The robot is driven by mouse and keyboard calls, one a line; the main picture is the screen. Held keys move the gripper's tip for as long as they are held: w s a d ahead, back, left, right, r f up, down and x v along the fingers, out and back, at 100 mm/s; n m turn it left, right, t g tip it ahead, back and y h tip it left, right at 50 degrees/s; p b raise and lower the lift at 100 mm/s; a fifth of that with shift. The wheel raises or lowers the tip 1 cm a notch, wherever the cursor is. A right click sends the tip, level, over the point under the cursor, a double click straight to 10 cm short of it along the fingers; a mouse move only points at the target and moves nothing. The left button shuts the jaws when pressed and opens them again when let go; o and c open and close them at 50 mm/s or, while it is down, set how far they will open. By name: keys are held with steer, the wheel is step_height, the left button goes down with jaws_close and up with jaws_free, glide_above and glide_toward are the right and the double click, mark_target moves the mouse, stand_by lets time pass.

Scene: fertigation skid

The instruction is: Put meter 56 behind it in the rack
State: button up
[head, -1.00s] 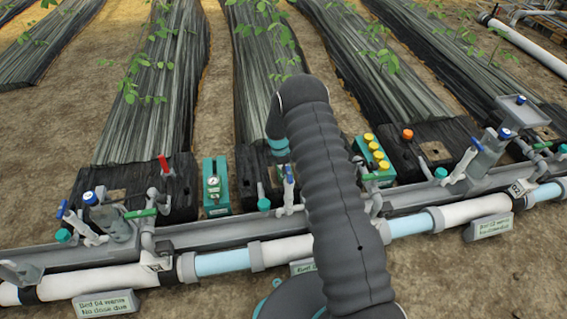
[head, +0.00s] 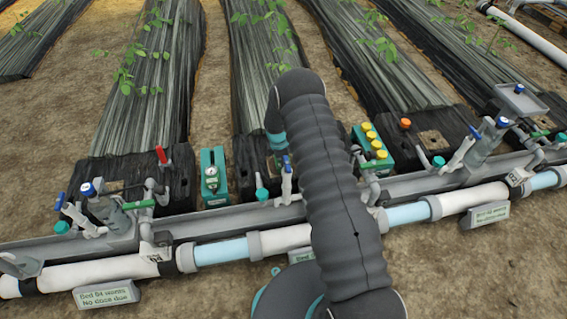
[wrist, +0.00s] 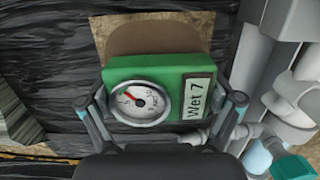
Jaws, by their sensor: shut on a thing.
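My gripper (wrist: 168,117) is shut on a green meter (wrist: 155,72) in the wrist view, one finger on each side of it. The meter has a round white dial with a red needle and a label that reads "Wet 7". I see no number 56 on it. Behind the meter lie a tan patch and black sheeting. In the head view my arm hides the gripper and the held meter. A teal box (head: 214,190) with a small round gauge stands left of my arm. A teal rack (head: 385,162) with several yellow caps stands right of it.
A grey channel and white pipe (head: 120,268) with clear blue sections run across the front. Valves with blue, red and green handles (head: 140,204) rise along it. Grey pipework (wrist: 280,60) is close to the gripper's right. Bare soil lies between the covered beds.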

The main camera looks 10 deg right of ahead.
steer(key=shift+r+p, duration=2.45)
steer(key=shift+r, duration=2.95)
steer(key=shift+w+d+f+b, duration=0.1)
steer(key=shift+w+f+b, duration=0.05)
steer(key=shift+f+b, duration=0.3)
steer(key=shift+w+d+r+b, duration=0.15)
steer(key=shift+w+b, duration=0.2)
steer(key=shift+b, duration=0.45)
steer(key=shift+w+d+r+b, duration=0.1)
steer(key=shift+w+r+b, duration=0.2)
steer(key=shift+b, duration=0.5)
steer(key=shift+w+d+r+b, duration=0.1)
steer(key=shift+r+b, duration=0.15)
steer(key=shift+b, duration=0.6)
steer(key=s+r+m+b, duration=0.2)
steer(key=s+m, duration=0.2)
steer(key=m, duration=0.5)
steer(key=s+a+r+m+g+y+b, duration=0.1)
steer(key=s+r+m+b, duration=0.1)
steer(key=m, duration=0.7)
steer(key=shift+s+b, duration=0.6)
steer(key=shift+s, duration=0.5)
